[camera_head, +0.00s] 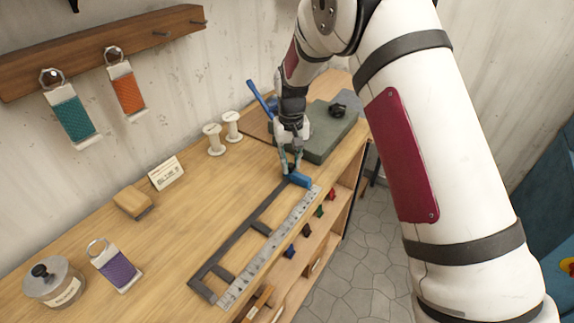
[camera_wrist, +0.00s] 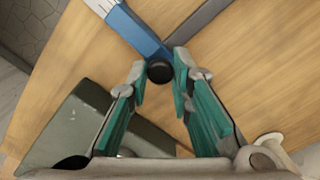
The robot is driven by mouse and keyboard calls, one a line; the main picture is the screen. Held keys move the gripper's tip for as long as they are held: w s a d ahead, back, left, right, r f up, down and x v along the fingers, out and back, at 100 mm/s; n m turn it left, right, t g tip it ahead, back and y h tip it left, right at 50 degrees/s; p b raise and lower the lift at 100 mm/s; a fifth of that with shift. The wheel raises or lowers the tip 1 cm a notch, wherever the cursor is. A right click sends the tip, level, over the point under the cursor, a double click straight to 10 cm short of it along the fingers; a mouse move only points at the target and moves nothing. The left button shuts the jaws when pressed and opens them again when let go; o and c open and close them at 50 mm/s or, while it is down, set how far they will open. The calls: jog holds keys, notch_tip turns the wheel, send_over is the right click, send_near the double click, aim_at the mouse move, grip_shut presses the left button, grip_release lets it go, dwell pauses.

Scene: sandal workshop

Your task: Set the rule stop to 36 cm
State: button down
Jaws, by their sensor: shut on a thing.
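The metal rule (camera_head: 268,247) lies along the bench's front edge, beside a dark flat frame (camera_head: 237,243). The blue rule stop (camera_head: 299,180) sits at the rule's far end; it also shows in the wrist view (camera_wrist: 137,30), with a round black knob (camera_wrist: 159,71) at its near end. My gripper (camera_head: 290,170) points down at the stop. In the wrist view its teal-padded fingers (camera_wrist: 159,88) stand on either side of the knob, shut on it. The rule's figures are too small to read, so the stop's setting cannot be told.
A grey-green slab (camera_head: 325,138) with a dark object on it lies behind my gripper, near a blue handle (camera_head: 261,98). White spools (camera_head: 214,139), a card (camera_head: 166,173), a wooden block (camera_head: 132,203), a purple-strapped piece (camera_head: 117,269) and a jar (camera_head: 54,284) stand left.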

aim_at(292, 164)
jog(key=shift+w+d+r, duration=0.1)
jog(key=shift+w, duration=0.15)
jog(key=c, duration=1.4)
grip_release()
notch_tip(292, 164, up, 12)
jog(key=shift+f, duration=0.1)
jog(key=shift+s, duration=0.1)
jog(key=s+d+r+t, duration=0.2)
jog(key=s+d+r, duration=0.3)
jog(key=s+r, duration=0.4)
jog(key=s+d+r+m+t, duration=0.1)
jog(key=s+d+r, duration=0.25)
jog(key=s, duration=0.45)
jog(key=s+d+r+t, duration=0.1)
jog(key=s+d+r, duration=0.1)
jog(key=s+r, duration=0.4)
jog(key=shift+t, duration=0.6)
jog(key=s+d+f, duration=0.1)
jog(key=s, duration=0.3)
jog(key=s+f, duration=0.1)
jog(key=s, duration=0.3)
jog(key=s+d+f, duration=0.1)
jog(key=s+f, duration=0.1)
jog(key=s, duration=0.2)
jog(key=shift+d, duration=0.3)
